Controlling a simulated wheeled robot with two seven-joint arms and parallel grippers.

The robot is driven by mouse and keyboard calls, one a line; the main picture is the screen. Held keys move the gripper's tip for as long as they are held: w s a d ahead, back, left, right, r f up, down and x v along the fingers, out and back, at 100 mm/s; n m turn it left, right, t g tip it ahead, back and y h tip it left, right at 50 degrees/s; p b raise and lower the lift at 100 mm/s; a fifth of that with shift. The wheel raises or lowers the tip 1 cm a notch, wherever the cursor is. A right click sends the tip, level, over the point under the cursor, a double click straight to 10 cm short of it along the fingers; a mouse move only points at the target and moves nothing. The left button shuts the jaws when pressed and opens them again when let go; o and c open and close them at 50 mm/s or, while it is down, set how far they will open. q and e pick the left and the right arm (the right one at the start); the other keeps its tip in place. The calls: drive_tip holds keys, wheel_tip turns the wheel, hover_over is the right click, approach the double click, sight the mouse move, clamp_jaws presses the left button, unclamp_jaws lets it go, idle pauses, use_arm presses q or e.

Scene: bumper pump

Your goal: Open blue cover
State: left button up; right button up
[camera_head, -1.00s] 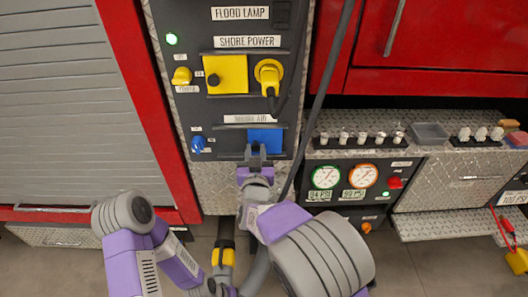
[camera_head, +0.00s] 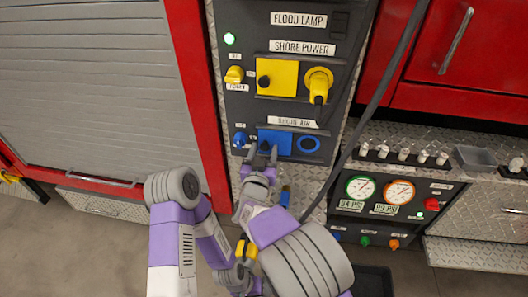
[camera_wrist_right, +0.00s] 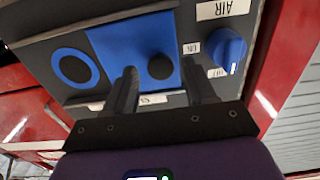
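The blue cover (camera_head: 275,138) is a flat plate with a dark knob on the lower part of the dark panel, under the SHORE AIR label. It stands to the left of a blue ring port (camera_head: 309,144), which is uncovered. In the right wrist view, the cover (camera_wrist_right: 110,42) and ring port (camera_wrist_right: 73,66) lie side by side. My right gripper (camera_head: 262,157) is at the cover. Its fingers (camera_wrist_right: 162,88) are apart on either side of the dark knob, with no clear contact. My left arm shows at lower left; its fingers cannot be made out clearly.
A blue rotary knob (camera_head: 240,139) sits just left of the cover. Above are a yellow cover (camera_head: 277,77) and yellow plug (camera_head: 318,82). A dark hose (camera_head: 372,110) hangs to the right, near the gauges (camera_head: 360,188).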

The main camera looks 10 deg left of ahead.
drive_tip(key=s+p, duration=0.1)
drive_tip(key=s, duration=0.6)
drive_tip(key=shift+s+d, duration=0.3)
idle(0.4)
